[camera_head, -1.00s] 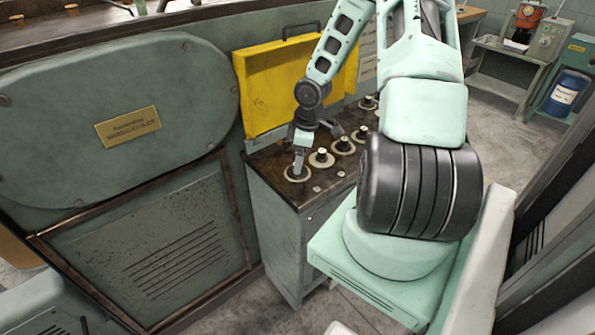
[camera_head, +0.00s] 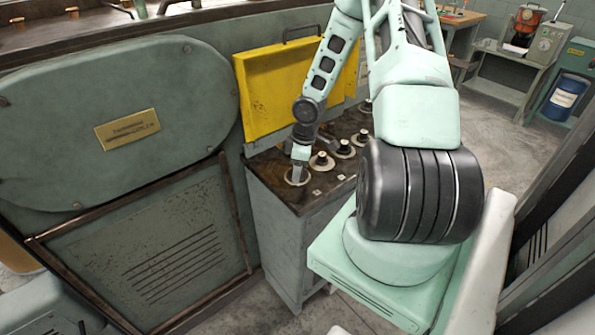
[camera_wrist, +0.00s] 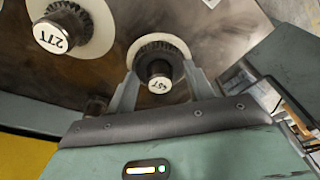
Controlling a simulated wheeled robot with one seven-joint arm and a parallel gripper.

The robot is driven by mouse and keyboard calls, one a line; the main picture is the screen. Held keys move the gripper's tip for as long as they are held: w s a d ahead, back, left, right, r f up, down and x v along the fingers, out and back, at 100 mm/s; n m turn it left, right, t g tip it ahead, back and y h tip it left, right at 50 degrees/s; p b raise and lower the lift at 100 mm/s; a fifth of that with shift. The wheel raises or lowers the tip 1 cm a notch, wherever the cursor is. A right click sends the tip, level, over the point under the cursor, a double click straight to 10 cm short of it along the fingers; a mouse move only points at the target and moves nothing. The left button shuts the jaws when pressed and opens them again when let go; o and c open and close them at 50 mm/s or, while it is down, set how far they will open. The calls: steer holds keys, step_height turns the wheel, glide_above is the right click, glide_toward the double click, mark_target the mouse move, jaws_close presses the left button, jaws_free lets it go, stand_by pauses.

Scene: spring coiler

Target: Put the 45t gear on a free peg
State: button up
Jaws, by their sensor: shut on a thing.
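My gripper (camera_wrist: 160,85) is over the near end of the cabinet top, also seen in the head view (camera_head: 298,172). Its two fingers are shut on the 45t gear (camera_wrist: 172,50), a dark toothed gear around a post with a white labelled cap (camera_wrist: 159,85). The cap's text is small and partly upside down. Under the gear is a pale round disc (camera_wrist: 148,40); I cannot tell whether the gear is seated or slightly raised. In the head view the gear is mostly hidden by my gripper.
A gear marked 27T (camera_wrist: 62,30) stands on its own pale disc beside it. Several more posts with discs (camera_head: 322,161) run in a row along the cabinet top (camera_head: 270,165). A yellow panel (camera_head: 285,90) stands behind, and a large green machine housing (camera_head: 120,110) is to the left.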

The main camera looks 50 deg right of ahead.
step_height(320, 180, up, 12)
steer(key=p, duration=0.4)
stand_by(0.3)
